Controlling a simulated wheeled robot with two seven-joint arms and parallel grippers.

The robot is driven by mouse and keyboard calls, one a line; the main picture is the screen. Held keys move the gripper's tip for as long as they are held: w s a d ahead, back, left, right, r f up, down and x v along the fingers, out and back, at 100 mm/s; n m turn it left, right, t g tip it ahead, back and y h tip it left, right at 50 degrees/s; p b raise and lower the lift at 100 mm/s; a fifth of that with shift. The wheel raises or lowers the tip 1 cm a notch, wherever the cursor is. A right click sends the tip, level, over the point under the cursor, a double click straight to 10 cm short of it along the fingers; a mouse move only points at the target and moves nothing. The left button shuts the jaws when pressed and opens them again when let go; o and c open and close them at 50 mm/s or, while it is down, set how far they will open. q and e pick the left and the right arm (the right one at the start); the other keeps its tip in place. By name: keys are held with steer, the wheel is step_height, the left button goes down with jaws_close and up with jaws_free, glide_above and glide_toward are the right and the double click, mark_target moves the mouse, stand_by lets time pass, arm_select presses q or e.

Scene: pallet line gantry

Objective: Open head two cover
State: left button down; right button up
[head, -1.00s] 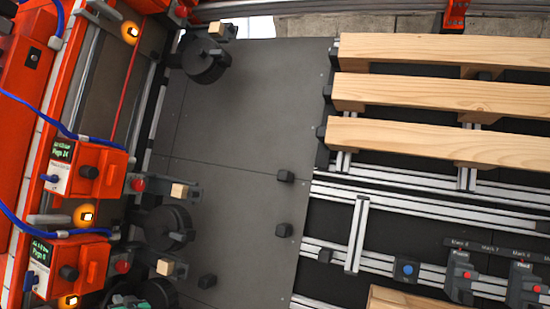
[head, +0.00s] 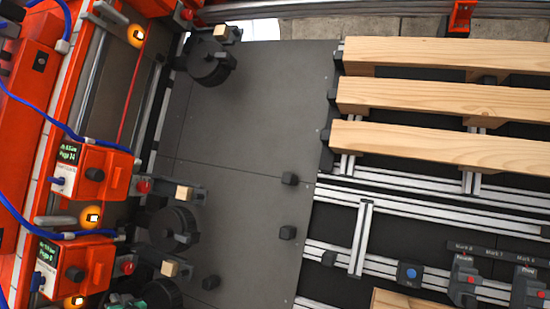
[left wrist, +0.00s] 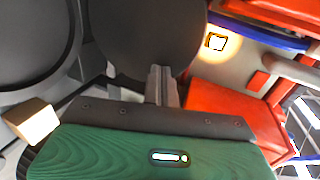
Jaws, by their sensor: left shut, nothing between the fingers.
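Orange head units line the left side of the head view, including an upper one (head: 95,172) and a lower one (head: 75,262) with small lit displays. Round black discs stand beside them, at the top (head: 208,63), the middle (head: 172,228) and partly at the bottom (head: 163,295). I cannot tell which belongs to head two. My left gripper (head: 125,300), with a green part, shows at the bottom edge, close to the lowest disc. In the left wrist view its fingers (left wrist: 163,75) are shut and empty, in front of a dark disc (left wrist: 140,35). My right gripper is out of view.
Wooden blocks on arms (head: 184,192) (head: 170,268) jut out near the discs. Blue cables loop over the units. A dark floor plate (head: 245,120) with small black blocks lies in the middle. A wooden pallet (head: 440,100) and rails are at right.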

arm_select(q)
steer(key=shift+a, duration=0.1)
stand_by(0.3)
steer(key=p+v, duration=0.1)
steer(key=v, duration=0.8)
steer(key=shift+p, duration=0.3)
stand_by(1.5)
